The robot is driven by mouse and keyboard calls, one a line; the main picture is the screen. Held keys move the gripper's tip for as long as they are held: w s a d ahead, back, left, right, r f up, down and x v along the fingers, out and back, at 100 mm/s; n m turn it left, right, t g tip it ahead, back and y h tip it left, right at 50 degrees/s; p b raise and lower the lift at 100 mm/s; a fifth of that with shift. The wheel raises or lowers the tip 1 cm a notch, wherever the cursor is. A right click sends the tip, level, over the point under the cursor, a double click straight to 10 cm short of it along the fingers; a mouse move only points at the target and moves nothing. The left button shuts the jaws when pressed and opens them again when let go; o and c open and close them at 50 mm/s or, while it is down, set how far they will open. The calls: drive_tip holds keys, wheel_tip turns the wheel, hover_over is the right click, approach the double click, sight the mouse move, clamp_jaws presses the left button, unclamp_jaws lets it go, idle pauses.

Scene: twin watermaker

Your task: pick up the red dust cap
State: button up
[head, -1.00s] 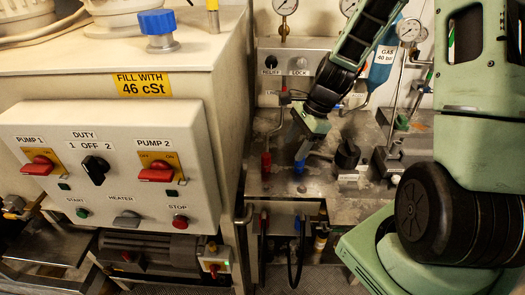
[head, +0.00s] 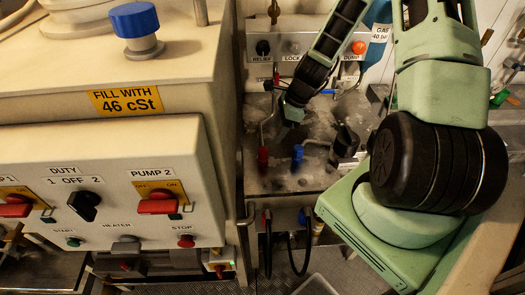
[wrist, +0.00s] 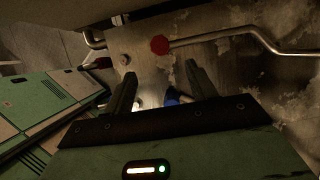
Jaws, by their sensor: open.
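The red dust cap (head: 263,158) stands at the front left of the worn metal bench, on the end of a bent pipe. In the wrist view the red cap (wrist: 159,44) shows as a red disc beyond my fingertips. My gripper (wrist: 160,72) is open, and the cap is not between its fingers. In the head view my gripper (head: 291,116) is above and behind the caps, pointing down. A blue cap (head: 298,153) stands just right of the red one. In the wrist view the blue cap (wrist: 174,96) is partly hidden by my gripper.
A bent metal pipe (wrist: 225,35) runs right from the red cap. A black knob (head: 345,140) stands right of the blue cap. The pump control panel (head: 110,190) and its cabinet rise close on the left. Black hoses (head: 290,250) hang below the bench edge.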

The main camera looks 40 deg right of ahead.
sight(263, 150)
drive_tip(key=p+x, duration=0.1)
drive_tip(key=x, duration=0.4)
drive_tip(key=shift+w+a+f, duration=0.1)
drive_tip(key=shift+a+f, duration=0.1)
drive_tip(key=shift+f, duration=0.15)
drive_tip(key=shift+w+p+x, duration=0.2)
drive_tip(key=shift+p+x, duration=1.1)
drive_tip(key=shift+x, duration=1.25)
drive_tip(key=shift+a+r, duration=0.1)
drive_tip(key=shift+a, duration=0.1)
clamp_jaws()
